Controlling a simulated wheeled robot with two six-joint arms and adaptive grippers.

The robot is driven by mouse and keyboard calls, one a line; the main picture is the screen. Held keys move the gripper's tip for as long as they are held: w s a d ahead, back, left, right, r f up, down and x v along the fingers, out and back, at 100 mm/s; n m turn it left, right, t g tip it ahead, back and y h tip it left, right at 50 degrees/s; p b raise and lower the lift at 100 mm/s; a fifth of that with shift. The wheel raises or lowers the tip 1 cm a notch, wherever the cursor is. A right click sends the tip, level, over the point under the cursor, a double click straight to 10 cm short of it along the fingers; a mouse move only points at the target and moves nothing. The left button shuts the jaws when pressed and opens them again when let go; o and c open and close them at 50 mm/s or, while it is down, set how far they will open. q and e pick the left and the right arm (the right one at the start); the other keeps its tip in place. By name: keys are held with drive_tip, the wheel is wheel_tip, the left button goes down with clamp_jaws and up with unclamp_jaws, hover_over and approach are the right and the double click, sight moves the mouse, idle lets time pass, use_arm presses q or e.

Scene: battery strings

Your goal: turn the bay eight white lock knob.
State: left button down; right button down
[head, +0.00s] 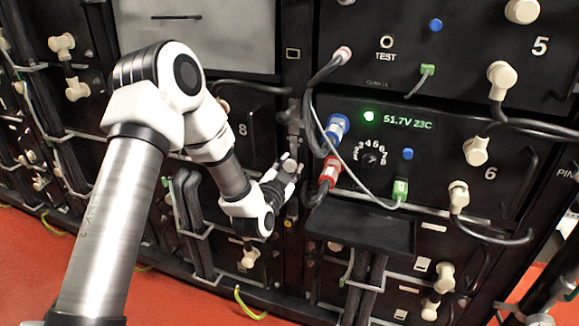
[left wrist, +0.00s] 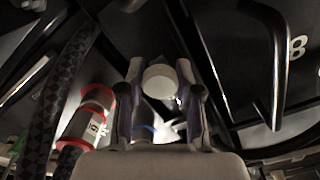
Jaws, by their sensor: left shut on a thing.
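The white lock knob (left wrist: 159,79) shows as a pale round end between my fingers in the left wrist view. It is beside the bay marked 8 (head: 242,129), whose number also shows at the right of the left wrist view (left wrist: 298,47). My left gripper (head: 289,170) reaches the dark upright strip to the right of that bay and is shut on the knob, with one finger on each side. In the head view the fingers mostly hide the knob, and its turn angle cannot be told. My right gripper is not in view.
Right of my left gripper are a red connector (head: 330,172) and a blue connector (head: 337,127) with cables. A dark shelf (head: 365,228) juts out below them. A black cable (head: 250,87) runs above bay 8. Orange floor (head: 190,293) lies below.

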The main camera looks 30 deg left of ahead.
use_arm(q)
drive_tip(key=n, duration=0.3)
drive_tip(key=shift+n, duration=0.4)
drive_tip(key=n, duration=0.4)
drive_tip(key=shift+n+b, duration=0.3)
drive_tip(key=shift+b, duration=0.1)
drive_tip(key=n+b, duration=0.1)
drive_tip(key=n, duration=0.3)
drive_tip(key=shift+n, duration=0.3)
drive_tip(key=n+b, duration=0.1)
drive_tip(key=n, duration=0.3)
drive_tip(key=shift+n, duration=0.3)
drive_tip(key=shift+b, duration=0.3)
drive_tip(key=c, duration=0.8)
unclamp_jaws()
drive_tip(key=shift+o, duration=0.2)
